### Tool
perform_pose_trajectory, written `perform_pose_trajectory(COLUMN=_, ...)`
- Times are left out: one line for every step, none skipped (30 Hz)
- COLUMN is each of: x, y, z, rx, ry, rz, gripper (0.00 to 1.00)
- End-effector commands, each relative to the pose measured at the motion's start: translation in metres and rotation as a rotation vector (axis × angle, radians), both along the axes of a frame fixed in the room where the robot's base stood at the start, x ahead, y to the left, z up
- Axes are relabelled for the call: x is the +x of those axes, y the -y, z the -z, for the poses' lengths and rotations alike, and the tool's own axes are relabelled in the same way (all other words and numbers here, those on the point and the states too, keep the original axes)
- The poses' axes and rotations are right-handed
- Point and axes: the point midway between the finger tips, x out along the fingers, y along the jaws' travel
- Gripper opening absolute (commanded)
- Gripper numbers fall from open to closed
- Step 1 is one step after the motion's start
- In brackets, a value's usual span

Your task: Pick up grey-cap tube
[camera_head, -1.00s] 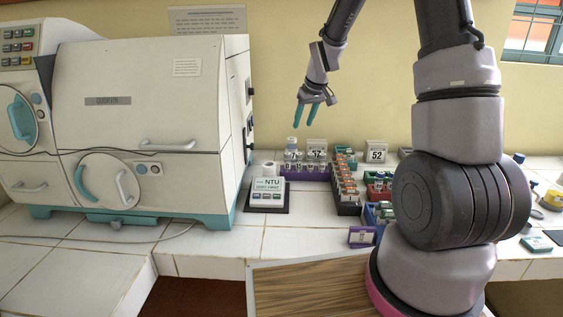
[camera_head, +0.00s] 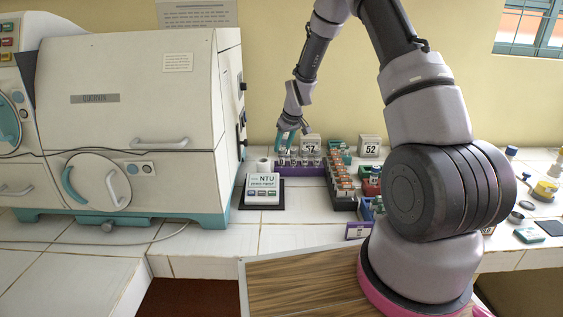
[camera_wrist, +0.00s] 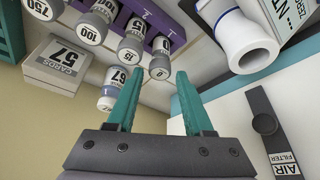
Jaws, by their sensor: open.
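Several pale, numbered tubes with greyish ends stand in a purple rack (camera_wrist: 168,27), which also shows in the head view (camera_head: 309,169). In the wrist view they include a tube marked 100 (camera_wrist: 97,20), one marked 15 (camera_wrist: 132,45) and a smaller one (camera_wrist: 160,65). I cannot tell which is the grey-cap tube. My gripper (camera_wrist: 155,77) has teal fingers, open and apart with nothing held between them; the smaller tube appears near the gap between the tips. In the head view my gripper (camera_head: 290,138) is over the rack's left end and hides part of it.
A cards box marked 57 (camera_wrist: 60,62) and a container marked 67 (camera_wrist: 112,90) are left of my fingers in the wrist view. A white roll (camera_wrist: 250,48) is at the right. The NTU meter (camera_head: 263,187) and incubator (camera_head: 130,120) stand left of the rack.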

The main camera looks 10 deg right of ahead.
Motion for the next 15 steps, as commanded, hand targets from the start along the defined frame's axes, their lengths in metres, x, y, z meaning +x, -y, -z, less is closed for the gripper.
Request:
perform_pose_trajectory(x=0.0022, y=-0.0007, z=0.0068, rx=0.0, ry=-0.001, rz=0.0, gripper=0.52)
perform_pose_trajectory(x=0.0034, y=-0.0012, z=0.0091, rx=0.0, ry=-0.001, rz=0.0, gripper=0.52)
perform_pose_trajectory(x=0.0045, y=-0.0016, z=0.0112, rx=0.0, ry=0.0, rz=0.0, gripper=0.52)
perform_pose_trajectory(x=0.005, y=-0.0019, z=0.0124, rx=0.0, ry=0.0, rz=0.0, gripper=0.52)
perform_pose_trajectory(x=0.0053, y=-0.002, z=0.0132, rx=0.0, ry=0.0, rz=0.0, gripper=0.52)
perform_pose_trajectory(x=0.0055, y=-0.0021, z=0.0137, rx=0.0, ry=0.0, rz=0.0, gripper=0.52)
perform_pose_trajectory(x=0.0055, y=-0.0021, z=0.0137, rx=0.0, ry=0.0, rz=0.0, gripper=0.52)
perform_pose_trajectory(x=0.0055, y=-0.002, z=0.0136, rx=0.0, ry=0.001, rz=0.0, gripper=0.52)
perform_pose_trajectory(x=0.0054, y=-0.0019, z=0.0134, rx=0.0, ry=0.001, rz=0.0, gripper=0.52)
perform_pose_trajectory(x=0.0054, y=-0.0019, z=0.0135, rx=0.0, ry=0.001, rz=0.0, gripper=0.52)
perform_pose_trajectory(x=0.0053, y=-0.0019, z=0.0134, rx=0.0, ry=0.001, rz=0.0, gripper=0.52)
perform_pose_trajectory(x=0.0053, y=-0.0019, z=0.0134, rx=0.0, ry=0.0, rz=0.0, gripper=0.4)
perform_pose_trajectory(x=0.0053, y=-0.0019, z=0.0134, rx=0.0, ry=0.001, rz=0.0, gripper=0.29)
perform_pose_trajectory(x=0.0053, y=-0.0019, z=0.0133, rx=0.0, ry=0.001, rz=0.0, gripper=0.17)
perform_pose_trajectory(x=0.0053, y=-0.0019, z=0.0133, rx=0.0, ry=0.0, rz=0.0, gripper=0.02)
